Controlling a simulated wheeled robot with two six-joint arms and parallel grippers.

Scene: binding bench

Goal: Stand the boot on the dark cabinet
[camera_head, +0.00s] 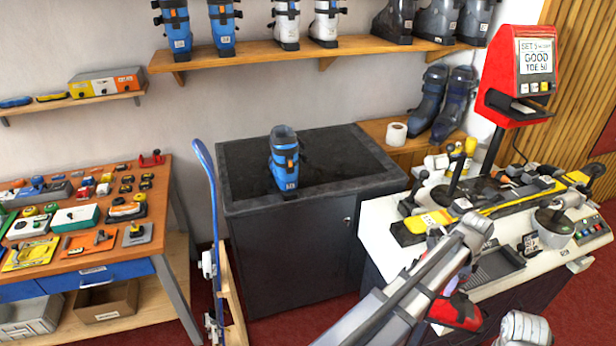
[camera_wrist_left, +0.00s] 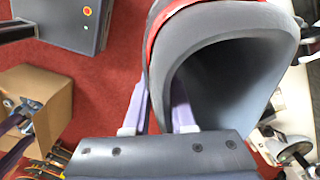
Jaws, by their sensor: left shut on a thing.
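The dark cabinet (camera_head: 240,188) stands against the wall in the middle of the head view, with a black top. A blue boot (camera_head: 284,160) stands upright on that top. My left gripper (camera_wrist_left: 160,98) is shut on a red and grey boot (camera_wrist_left: 225,35), whose wide grey opening faces the wrist camera. In the head view a red and dark part of this boot (camera_head: 455,311) shows low at the right, beside my arm and apart from the cabinet. The rest of it is hidden or out of frame. My right gripper is not in view.
Left of the cabinet, a blue ski or board (camera_head: 206,170) stands upright by a workbench (camera_head: 160,200) full of tools. At right, a white bench (camera_head: 375,225) carries machinery and a red display stand (camera_head: 519,75). Cabinet top is free beside the blue boot. Boots line the wall shelf (camera_head: 250,58).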

